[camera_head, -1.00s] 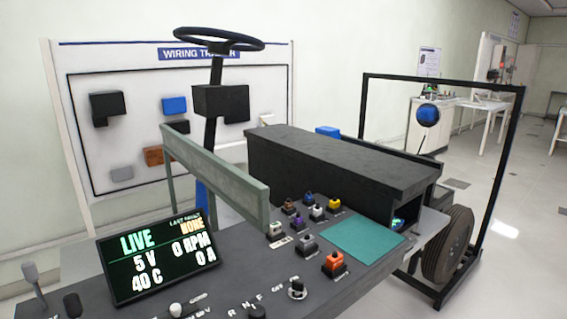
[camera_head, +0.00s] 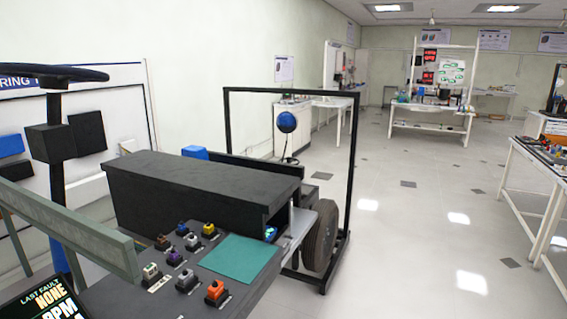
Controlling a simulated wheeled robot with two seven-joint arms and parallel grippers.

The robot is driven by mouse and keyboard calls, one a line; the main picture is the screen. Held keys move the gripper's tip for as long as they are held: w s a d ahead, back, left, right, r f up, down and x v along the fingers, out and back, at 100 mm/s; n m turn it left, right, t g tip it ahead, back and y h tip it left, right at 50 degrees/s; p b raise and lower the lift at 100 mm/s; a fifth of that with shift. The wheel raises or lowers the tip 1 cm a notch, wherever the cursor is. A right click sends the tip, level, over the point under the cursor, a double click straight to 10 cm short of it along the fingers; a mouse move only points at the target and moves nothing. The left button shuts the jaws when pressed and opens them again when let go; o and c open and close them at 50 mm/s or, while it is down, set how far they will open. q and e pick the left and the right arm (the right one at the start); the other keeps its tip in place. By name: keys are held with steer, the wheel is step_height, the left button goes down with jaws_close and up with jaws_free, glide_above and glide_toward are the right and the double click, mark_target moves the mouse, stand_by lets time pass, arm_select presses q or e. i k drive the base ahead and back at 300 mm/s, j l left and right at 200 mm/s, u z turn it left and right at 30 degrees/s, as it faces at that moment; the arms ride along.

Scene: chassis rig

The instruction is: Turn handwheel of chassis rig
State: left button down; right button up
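The chassis rig stands at the left. Its black handwheel (camera_head: 62,72) sits on a dark column at the upper left, cut off by the left picture edge. The rig's console carries several coloured switches, among them an orange one (camera_head: 216,292), and a teal mat (camera_head: 238,258). A lit display (camera_head: 45,302) shows partly at the bottom left. A long black housing (camera_head: 195,190) lies behind the switches. A wheel with a dark tyre (camera_head: 321,236) is at the rig's right end. Neither of my grippers is in view.
Workbenches stand at the back (camera_head: 432,112) and along the right edge (camera_head: 540,170). The tiled floor between them is clear.

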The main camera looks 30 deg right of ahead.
mark_target(288, 158)
steer(key=i+l+z, duration=0.35)
steer(key=l, duration=0.15)
steer(key=i+l+z, duration=1.1)
steer(key=i, duration=0.65)
steer(key=i+z, duration=0.4)
steer(key=i, duration=1.85)
steer(key=i+l+u, duration=0.1)
steer(key=i, duration=1.1)
steer(key=i+u, duration=0.15)
steer(key=i, duration=0.5)
steer(key=i+l+u, duration=0.2)
steer(key=i, duration=0.45)
steer(key=i+l+u, duration=0.15)
steer(key=i, duration=0.5)
steer(key=i+j+u, duration=0.2)
steer(key=u, duration=0.25)
steer(key=i+u, duration=0.4)
steer(key=i+j+u, duration=0.1)
steer(key=i+u, duration=0.15)
steer(key=u, duration=0.2)
steer(key=i+l+u, duration=0.1)
steer(key=i+u, duration=0.15)
steer(key=u, duration=0.2)
steer(key=i+l+u, duration=0.2)
steer(key=u, duration=0.2)
steer(key=i, duration=0.05)
